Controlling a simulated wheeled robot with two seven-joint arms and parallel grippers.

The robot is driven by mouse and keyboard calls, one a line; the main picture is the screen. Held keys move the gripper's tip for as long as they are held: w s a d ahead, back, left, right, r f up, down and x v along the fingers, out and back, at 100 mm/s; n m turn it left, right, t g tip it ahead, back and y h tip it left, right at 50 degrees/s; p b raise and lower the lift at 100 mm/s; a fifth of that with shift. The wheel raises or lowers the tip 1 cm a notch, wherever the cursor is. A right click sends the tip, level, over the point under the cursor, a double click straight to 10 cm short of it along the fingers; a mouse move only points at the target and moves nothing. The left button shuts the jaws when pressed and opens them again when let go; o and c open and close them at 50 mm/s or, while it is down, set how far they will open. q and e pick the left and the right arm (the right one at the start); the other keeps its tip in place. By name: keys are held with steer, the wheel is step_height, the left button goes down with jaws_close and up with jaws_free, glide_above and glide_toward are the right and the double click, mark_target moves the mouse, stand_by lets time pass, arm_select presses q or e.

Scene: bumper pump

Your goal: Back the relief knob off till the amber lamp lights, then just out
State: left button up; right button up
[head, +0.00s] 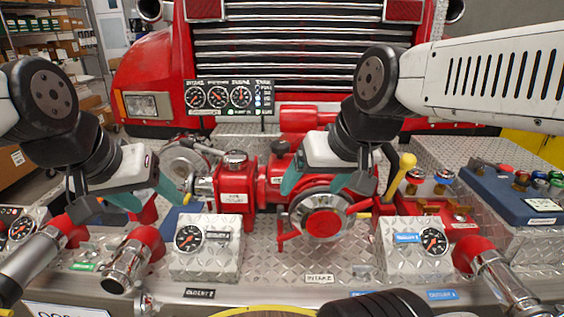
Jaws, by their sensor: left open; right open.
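The red pump (236,190) sits in the middle of the bumper deck. I cannot pick out the relief knob for certain; a red box (425,207) right of the pump carries small brass fittings and two round-capped parts (428,178), which may be lamps. No amber glow is clear. My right gripper (322,186) is open, its teal fingers apart in front of the pump above the round silver-rimmed cap (322,214); contact cannot be told. My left gripper (148,194) is open and empty at the pump's left, above red-collared hose fittings.
A yellow-knobbed lever (400,174) stands between my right gripper and the red box. Gauge boxes stand at front left (206,246) and front right (415,248). A gauge panel (228,98) hangs on the grille. A blue tray (515,196) lies far right.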

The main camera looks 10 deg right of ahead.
stand_by(0.4)
steer(key=w+r, duration=0.2)
steer(key=w, duration=0.4)
steer(key=g+h, duration=0.2)
glide_toward(280, 144)
steer(key=f, duration=0.2)
steer(key=shift+n, duration=0.3)
steer(key=x, duration=0.3)
steer(key=w+x, duration=0.1)
steer(key=x, duration=0.3)
steer(key=shift+f, duration=0.1)
steer(key=c, duration=1.4)
steer(key=shift+o, duration=0.2)
steer(key=shift+m, duration=0.9)
